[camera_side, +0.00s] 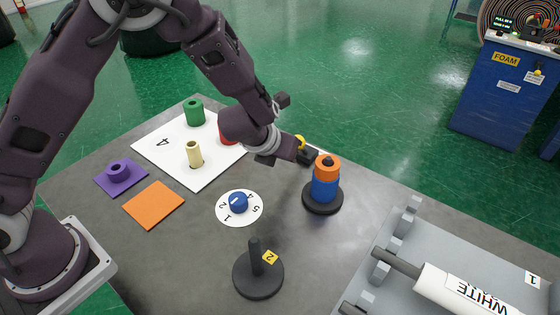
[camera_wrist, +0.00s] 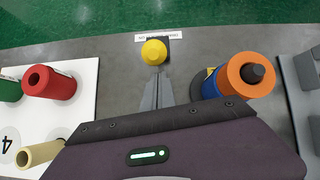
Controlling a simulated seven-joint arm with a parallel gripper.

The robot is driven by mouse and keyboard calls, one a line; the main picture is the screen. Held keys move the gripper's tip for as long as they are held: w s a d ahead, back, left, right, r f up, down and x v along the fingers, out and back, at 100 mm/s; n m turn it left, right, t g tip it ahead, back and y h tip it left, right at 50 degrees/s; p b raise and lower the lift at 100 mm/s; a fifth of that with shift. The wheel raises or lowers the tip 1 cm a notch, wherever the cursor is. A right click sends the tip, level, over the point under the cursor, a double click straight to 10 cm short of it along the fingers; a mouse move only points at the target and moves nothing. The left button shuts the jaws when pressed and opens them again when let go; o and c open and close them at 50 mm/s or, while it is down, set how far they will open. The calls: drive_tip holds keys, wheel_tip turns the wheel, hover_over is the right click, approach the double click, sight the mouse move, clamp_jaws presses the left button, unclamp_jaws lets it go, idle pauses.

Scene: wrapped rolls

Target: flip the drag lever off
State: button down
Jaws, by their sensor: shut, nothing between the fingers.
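The drag lever shows as a round yellow knob (camera_wrist: 154,52) on a dark base in the wrist view, beside a white label strip (camera_wrist: 180,37) with small upside-down print. In the side view the yellow knob (camera_side: 299,142) is partly hidden behind my gripper, above a black block (camera_side: 308,156). My gripper (camera_wrist: 157,77) is shut and empty. Its fingertips are just short of the knob and in line with it in the wrist view; I cannot tell whether they touch. Which way the lever is set is not clear.
A post with blue and orange rolls (camera_side: 326,178) stands close to the right of my gripper. A white mat (camera_side: 165,146) with red, green and tan rolls lies to the left. A dial (camera_side: 239,207), an empty post (camera_side: 258,272) and a grey rack (camera_side: 440,262) are nearer the camera.

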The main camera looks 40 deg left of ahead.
drive_tip(key=shift+w+r, duration=0.2)
drive_tip(key=shift+w, duration=0.1)
drive_tip(key=shift+w+r, duration=0.1)
drive_tip(key=w+r, duration=0.1)
drive_tip(key=w, duration=0.1)
drive_tip(key=w+r, duration=0.1)
drive_tip(key=w, duration=0.1)
drive_tip(key=w+r, duration=0.2)
drive_tip(key=shift+w, duration=0.1)
drive_tip(key=w, duration=0.7)
drive_tip(key=shift+w+f, duration=0.2)
drive_tip(key=shift+w, duration=0.2)
